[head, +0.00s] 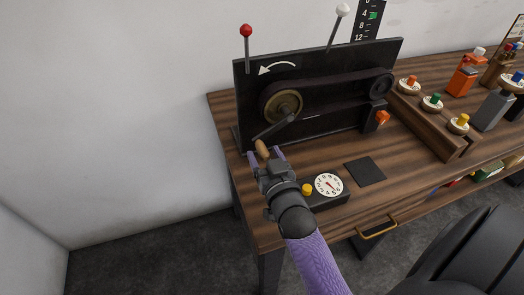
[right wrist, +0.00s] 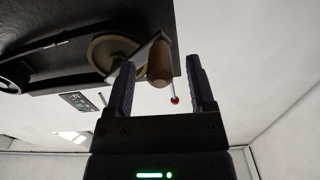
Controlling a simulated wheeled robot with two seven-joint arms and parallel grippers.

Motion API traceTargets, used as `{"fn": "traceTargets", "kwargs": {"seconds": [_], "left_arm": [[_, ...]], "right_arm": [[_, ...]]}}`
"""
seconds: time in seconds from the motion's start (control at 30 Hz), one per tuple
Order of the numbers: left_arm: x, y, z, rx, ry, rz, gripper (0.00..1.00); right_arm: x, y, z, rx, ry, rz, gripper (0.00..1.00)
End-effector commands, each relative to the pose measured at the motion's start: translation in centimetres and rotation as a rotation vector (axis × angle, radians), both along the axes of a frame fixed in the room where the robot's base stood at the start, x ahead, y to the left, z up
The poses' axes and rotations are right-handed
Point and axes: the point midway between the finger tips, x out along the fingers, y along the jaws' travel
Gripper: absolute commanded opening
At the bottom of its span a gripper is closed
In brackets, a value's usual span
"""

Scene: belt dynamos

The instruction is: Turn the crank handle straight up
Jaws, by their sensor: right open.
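The crank has a brass-coloured wheel (head: 283,106) on the black upright panel (head: 325,65). Its grey crank arm (head: 275,127) points down and to the left from the hub. The wooden crank handle (head: 262,149) sits at the arm's lower end. My right gripper (head: 265,154) is open, with its purple fingers close around the handle. In the right wrist view the wooden handle (right wrist: 158,64) lies between the two spread fingers, with a gap on the right side; whether the left finger touches it I cannot tell. My left gripper is not in view.
A curved white arrow (head: 277,67) on the panel points left. A dial box (head: 328,184) with a yellow knob stands below the crank, near my wrist. A dark square pad (head: 366,171) lies to its right. Red (head: 246,31) and white (head: 343,10) ball levers rise above the panel.

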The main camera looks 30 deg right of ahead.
Motion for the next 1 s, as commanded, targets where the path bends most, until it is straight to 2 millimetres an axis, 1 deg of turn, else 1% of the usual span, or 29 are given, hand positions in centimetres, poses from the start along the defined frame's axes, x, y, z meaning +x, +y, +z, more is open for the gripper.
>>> {"fn": "traceTargets", "kwargs": {"seconds": [0.03,0.1,0.2,0.47,0.5,0.57,0.6,0.67,0.7,0.8,1.0], "left_arm": [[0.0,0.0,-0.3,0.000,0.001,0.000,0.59],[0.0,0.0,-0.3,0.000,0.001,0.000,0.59],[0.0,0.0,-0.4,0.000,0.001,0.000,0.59],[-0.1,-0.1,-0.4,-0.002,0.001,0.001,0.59],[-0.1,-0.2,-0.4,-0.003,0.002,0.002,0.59],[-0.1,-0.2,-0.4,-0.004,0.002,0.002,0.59],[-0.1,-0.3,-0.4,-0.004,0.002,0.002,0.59],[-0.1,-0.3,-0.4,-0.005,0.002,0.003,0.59],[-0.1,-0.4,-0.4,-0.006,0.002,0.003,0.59],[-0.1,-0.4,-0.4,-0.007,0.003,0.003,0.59],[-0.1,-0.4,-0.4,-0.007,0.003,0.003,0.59]], "right_arm": [[0.7,-0.2,-0.1,-0.001,-0.002,0.001,0.70],[1.4,-0.3,-0.1,-0.001,0.000,0.001,0.70],[1.9,-0.5,-0.1,0.000,0.001,0.000,0.70],[2.0,-0.5,0.0,0.000,0.002,0.000,0.70],[2.0,-0.5,0.0,0.000,0.002,0.000,0.61],[2.0,-0.5,0.0,0.000,0.002,0.000,0.49],[2.0,-0.5,0.0,0.000,0.002,0.000,0.40],[2.0,-0.5,0.0,0.000,0.002,0.000,0.28],[2.0,-0.5,0.0,0.000,0.002,0.000,0.19],[2.0,-0.5,0.0,0.000,0.002,0.000,0.00],[2.0,-0.5,0.0,0.000,0.002,0.000,0.00]]}}
